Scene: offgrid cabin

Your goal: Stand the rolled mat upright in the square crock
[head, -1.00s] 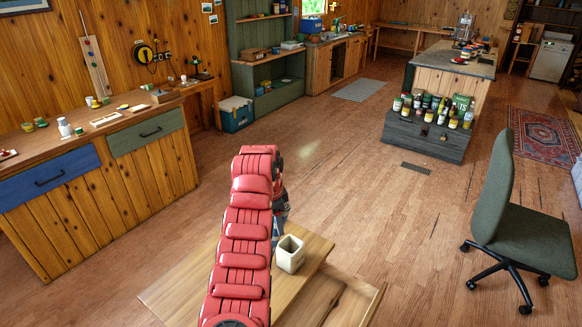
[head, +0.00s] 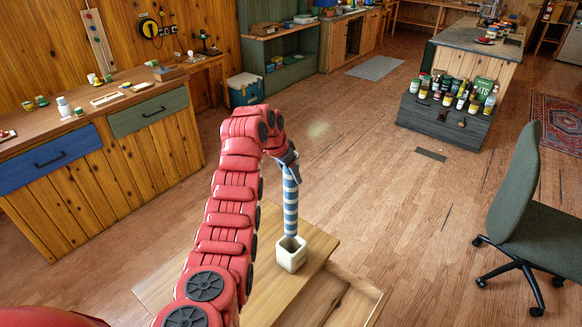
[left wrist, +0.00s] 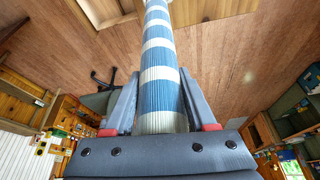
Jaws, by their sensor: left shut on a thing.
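The rolled mat (head: 291,205), striped blue and white, hangs close to upright below my left gripper (head: 287,162). My left gripper is shut on its upper end; the left wrist view shows the mat (left wrist: 158,60) between the two fingers. The square crock (head: 291,259), cream white, stands on the wooden table (head: 262,287). The mat's lower end meets the crock's opening near the far rim in the head view. I cannot tell whether it is inside or just above or behind the rim. My right gripper is not in view.
The table top around the crock is bare. A green office chair (head: 520,200) stands to the right. A grey chest (head: 440,122) with several cans and jars is farther back. The wooden floor between is clear.

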